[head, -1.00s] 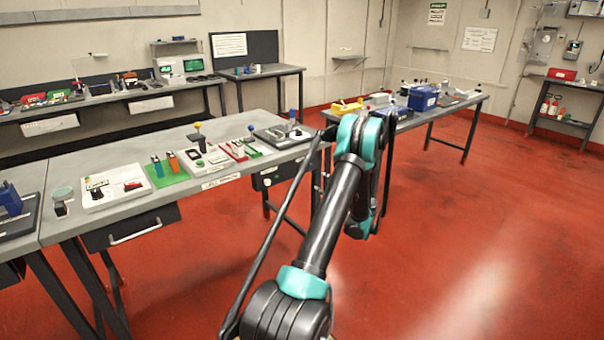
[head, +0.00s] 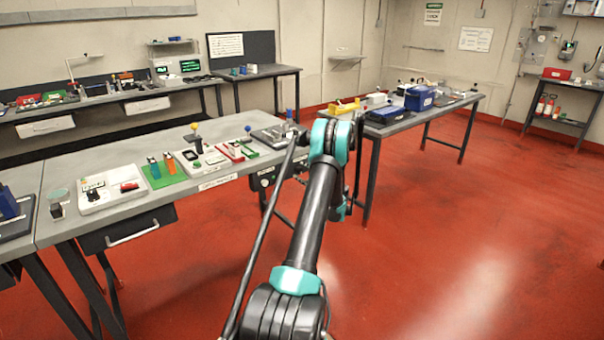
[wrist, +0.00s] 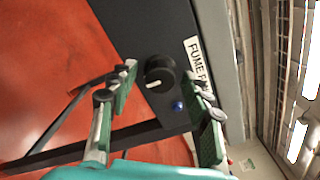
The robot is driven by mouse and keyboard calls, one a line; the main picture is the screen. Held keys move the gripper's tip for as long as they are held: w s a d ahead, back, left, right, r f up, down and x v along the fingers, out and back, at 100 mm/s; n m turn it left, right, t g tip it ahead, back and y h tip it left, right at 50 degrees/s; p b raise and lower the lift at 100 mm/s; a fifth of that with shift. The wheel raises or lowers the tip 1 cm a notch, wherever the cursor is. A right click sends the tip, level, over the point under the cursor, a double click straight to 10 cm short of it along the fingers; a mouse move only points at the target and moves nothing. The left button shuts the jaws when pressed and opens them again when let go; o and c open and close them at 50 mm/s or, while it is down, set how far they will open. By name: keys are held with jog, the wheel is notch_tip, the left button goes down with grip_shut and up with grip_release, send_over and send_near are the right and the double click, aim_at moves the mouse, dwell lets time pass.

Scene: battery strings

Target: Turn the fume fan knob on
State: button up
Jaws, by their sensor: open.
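The fume fan knob (wrist: 159,73) is a round black dial with a white pointer mark, on a dark panel (wrist: 130,25) in the wrist view. A white label (wrist: 196,60) beside it reads "FUME F", and the rest is covered by a finger. A small blue button or light (wrist: 178,105) sits below the knob. My gripper (wrist: 161,79) is open, with its green-padded fingers on either side of the knob in the picture. Whether they touch it I cannot tell. In the head view the dark panel (head: 264,180) hangs under the bench's right end, partly behind my arm.
The grey bench (head: 130,170) above the panel carries several small devices. Another table (head: 400,125) with a blue box (head: 420,97) stands behind my arm to the right. The red floor (head: 430,240) to the right is clear.

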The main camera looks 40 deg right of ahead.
jog(key=shift+c, duration=0.6)
grip_shut()
jog(key=shift+n, duration=0.5)
jog(key=n, duration=0.3)
jog(key=shift+n, duration=0.4)
jog(key=n, duration=0.4)
jog(key=shift+n, duration=0.3)
jog(key=n, duration=0.8)
jog(key=shift+n, duration=0.4)
